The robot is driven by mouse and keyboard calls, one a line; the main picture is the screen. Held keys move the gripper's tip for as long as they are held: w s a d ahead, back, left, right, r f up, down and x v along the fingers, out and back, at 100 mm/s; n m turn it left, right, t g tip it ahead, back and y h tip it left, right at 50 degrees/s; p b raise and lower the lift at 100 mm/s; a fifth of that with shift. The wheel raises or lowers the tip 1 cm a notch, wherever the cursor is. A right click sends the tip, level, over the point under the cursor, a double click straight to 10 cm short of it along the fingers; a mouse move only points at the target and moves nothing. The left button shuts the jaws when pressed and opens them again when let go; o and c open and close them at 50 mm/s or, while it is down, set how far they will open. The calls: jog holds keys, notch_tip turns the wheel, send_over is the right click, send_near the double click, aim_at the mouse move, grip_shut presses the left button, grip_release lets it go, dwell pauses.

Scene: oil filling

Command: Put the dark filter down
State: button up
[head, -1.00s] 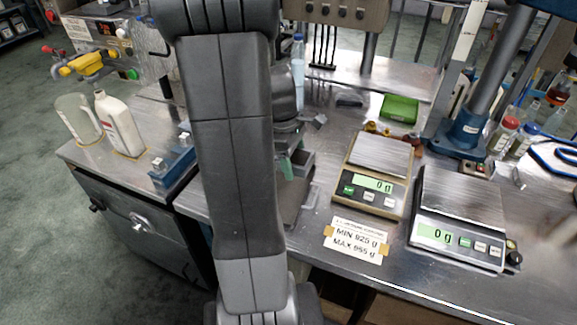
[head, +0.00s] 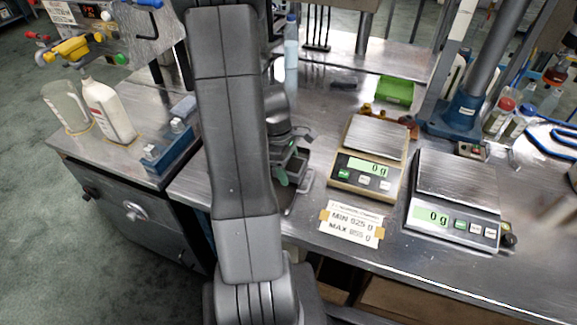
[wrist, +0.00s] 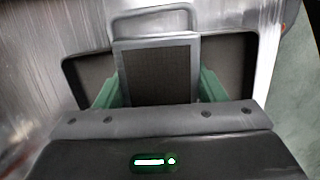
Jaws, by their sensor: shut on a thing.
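The dark filter (wrist: 158,72), a flat panel with dark mesh and a grey frame, is between the two green fingers of my gripper (wrist: 157,88) in the wrist view. My gripper is shut on it. Behind the filter in that view lies a shallow dark tray (wrist: 232,62) with rounded corners and a wire-like handle. I cannot tell whether the filter touches the tray. In the head view my gripper (head: 287,166) is low over the bench, left of the scales, and my arm hides much of it. The filter cannot be made out clearly there.
Two scales, one tan-framed (head: 366,170) and one grey (head: 455,195), both reading 0 g, stand right of my gripper. A label card (head: 351,224) lies in front. A blue rack (head: 168,150) and a white bottle (head: 108,110) stand left.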

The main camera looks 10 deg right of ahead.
jog(key=shift+f+b, duration=0.5)
jog(key=shift+f, duration=0.1)
jog(key=o, duration=1.2)
jog(key=shift+o, duration=0.2)
jog(key=shift+r, duration=0.1)
notch_tip(320, 180, up, 13)
jog(key=w+a+p, duration=0.1)
jog(key=a, duration=0.1)
jog(key=shift+w+p, duration=0.15)
jog(key=shift+p, duration=0.15)
